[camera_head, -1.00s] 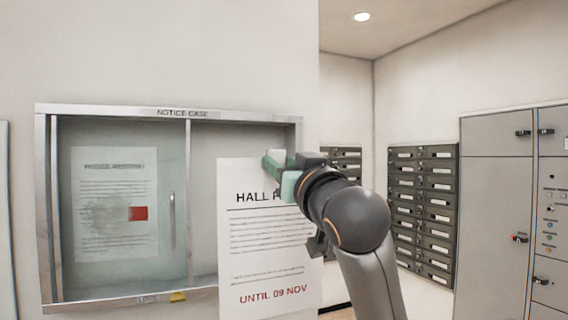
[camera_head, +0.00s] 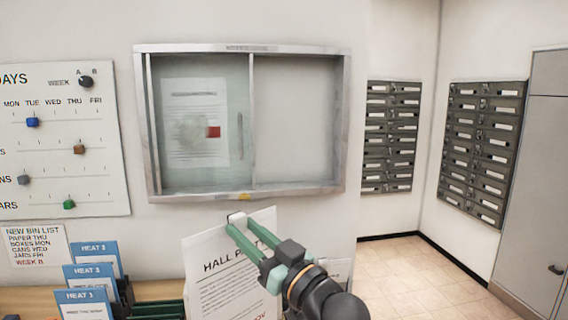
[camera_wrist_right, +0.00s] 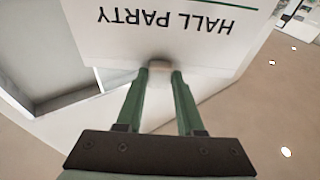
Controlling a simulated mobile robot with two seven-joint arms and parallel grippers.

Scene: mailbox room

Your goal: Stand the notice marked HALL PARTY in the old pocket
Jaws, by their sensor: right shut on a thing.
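The HALL PARTY notice (camera_head: 222,285) is a white sheet held tilted in front of the wall, below the notice case. My right gripper (camera_head: 250,222) has green fingers and is shut on the notice's top edge. In the right wrist view the notice (camera_wrist_right: 185,45) shows its heading upside down, and the gripper's fingertips (camera_wrist_right: 159,70) meet at its edge on a small pale piece. The notice's lower part is cut off by the head view's bottom edge. No pocket marked as old can be made out. My left gripper is not in view.
The notice case (camera_head: 300,125) hangs above, its right half empty, with a sheet behind the left pane. Blue HEAT leaflets (camera_head: 82,305) stand in dark holders on a wooden shelf at lower left, beside a green rack (camera_head: 158,310). A bin list (camera_head: 35,245) and a days board (camera_head: 65,150) are on the wall.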

